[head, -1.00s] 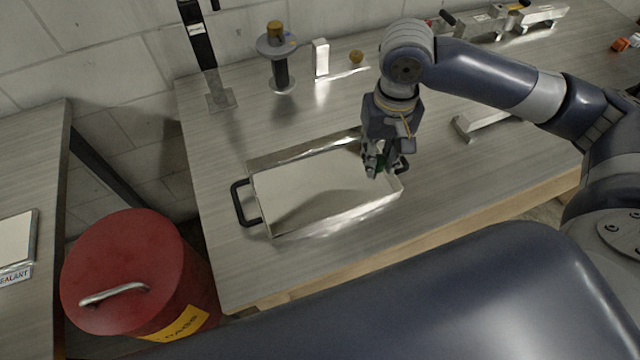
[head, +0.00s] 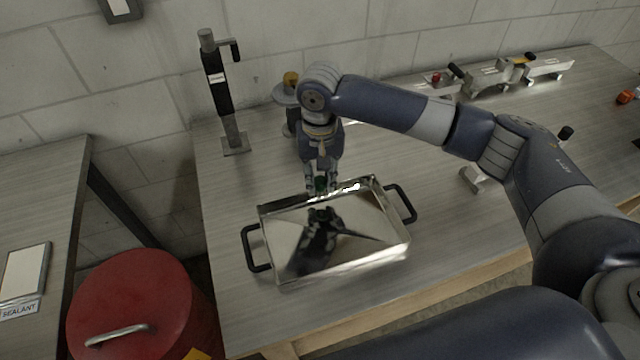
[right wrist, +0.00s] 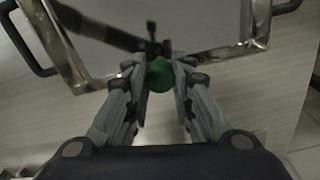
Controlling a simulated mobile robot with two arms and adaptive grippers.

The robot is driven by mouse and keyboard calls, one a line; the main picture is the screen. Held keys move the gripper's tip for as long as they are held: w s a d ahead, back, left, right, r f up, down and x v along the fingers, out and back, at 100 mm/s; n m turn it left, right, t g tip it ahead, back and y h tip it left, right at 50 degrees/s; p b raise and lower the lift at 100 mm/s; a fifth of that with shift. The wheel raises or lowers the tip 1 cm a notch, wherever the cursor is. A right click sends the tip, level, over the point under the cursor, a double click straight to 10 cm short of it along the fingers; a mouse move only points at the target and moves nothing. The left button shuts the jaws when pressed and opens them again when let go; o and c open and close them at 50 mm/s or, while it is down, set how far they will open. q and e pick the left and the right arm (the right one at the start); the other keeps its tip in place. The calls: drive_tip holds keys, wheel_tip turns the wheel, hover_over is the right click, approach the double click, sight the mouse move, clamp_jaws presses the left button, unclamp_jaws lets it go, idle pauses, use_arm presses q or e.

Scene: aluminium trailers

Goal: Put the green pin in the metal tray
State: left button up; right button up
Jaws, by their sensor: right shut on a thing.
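The metal tray (head: 370,258) is a shiny rectangular pan with black handles, lying on the workbench in the head view. My right gripper (head: 320,188) is at the tray's far long edge, pointing down. It is shut on the green pin (right wrist: 160,75), whose rounded green end shows between the fingertips in the right wrist view. A bit of green also shows in the head view (head: 320,184). The tray (right wrist: 205,22) fills the upper part of the wrist view. I cannot tell whether the pin is just inside or outside the rim. My left gripper is not in view.
A black post tool (head: 222,100) stands at the back left, with a grey spool-like stand (head: 287,95) partly behind my right arm. Metal clamps (head: 500,75) lie at the back right. A red bin (head: 130,300) stands left of the bench.

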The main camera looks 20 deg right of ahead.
sight(320, 180)
wheel_tip(320, 180, down, 3)
drive_tip(key=shift+r+p, duration=0.1)
drive_tip(key=shift+p, duration=0.4)
drive_tip(key=shift+f, duration=0.4)
drive_tip(key=shift+f, duration=0.1)
drive_tip(key=o, duration=1)
wheel_tip(320, 180, up, 12)
drive_tip(key=shift+r+b, duration=0.15)
drive_tip(key=shift+b, duration=1)
